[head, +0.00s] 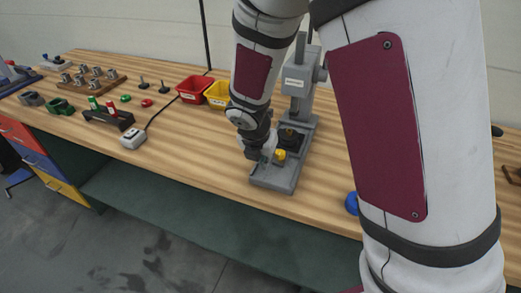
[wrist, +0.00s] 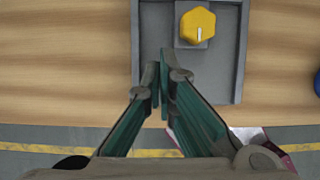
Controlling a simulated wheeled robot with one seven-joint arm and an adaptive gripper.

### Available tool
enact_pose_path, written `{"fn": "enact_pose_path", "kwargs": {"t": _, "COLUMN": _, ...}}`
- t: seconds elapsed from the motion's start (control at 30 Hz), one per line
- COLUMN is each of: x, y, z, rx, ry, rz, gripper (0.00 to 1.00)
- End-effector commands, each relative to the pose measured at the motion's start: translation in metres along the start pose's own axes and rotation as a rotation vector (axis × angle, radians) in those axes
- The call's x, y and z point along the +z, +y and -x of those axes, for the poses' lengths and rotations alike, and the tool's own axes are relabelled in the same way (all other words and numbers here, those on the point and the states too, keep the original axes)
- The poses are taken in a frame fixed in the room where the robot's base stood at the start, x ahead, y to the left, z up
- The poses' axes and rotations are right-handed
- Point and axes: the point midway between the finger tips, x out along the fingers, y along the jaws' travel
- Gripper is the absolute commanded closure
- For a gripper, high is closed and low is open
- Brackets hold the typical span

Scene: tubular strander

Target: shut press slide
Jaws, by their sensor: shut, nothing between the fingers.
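The grey press (head: 297,82) stands upright on the workbench, its base reaching toward the bench's front edge. A yellow knob (head: 280,155) sits on a small grey block in the base's channel, in front of the column. In the wrist view the yellow knob (wrist: 197,26) is at the top, and the grey channel (wrist: 239,60) has raised side rims. My gripper (wrist: 161,75) is shut and empty, pointing down over the channel's front, just below and left of the knob in the picture. In the head view my gripper (head: 264,158) is beside the knob; contact cannot be told.
A red bin (head: 194,89) and a yellow bin (head: 217,95) stand left of the press. A white box with a cable (head: 133,138) lies further left. A blue ball (head: 352,203) is to the right, partly behind my arm. Bare bench lies around the base.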

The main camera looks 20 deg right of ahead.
Motion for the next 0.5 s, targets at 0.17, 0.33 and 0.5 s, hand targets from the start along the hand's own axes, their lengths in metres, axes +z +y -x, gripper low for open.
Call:
{"fn": "enact_pose_path", "kwargs": {"t": 0.17, "x": 0.015, "y": -0.001, "z": -0.018, "rx": 0.000, "ry": -0.002, "rz": -0.004, "gripper": 1.00}}
{"fn": "enact_pose_path", "kwargs": {"t": 0.33, "x": 0.031, "y": 0.000, "z": -0.025, "rx": 0.000, "ry": -0.001, "rz": -0.002, "gripper": 1.00}}
{"fn": "enact_pose_path", "kwargs": {"t": 0.5, "x": 0.037, "y": 0.000, "z": -0.027, "rx": 0.000, "ry": -0.001, "rz": -0.001, "gripper": 1.00}}
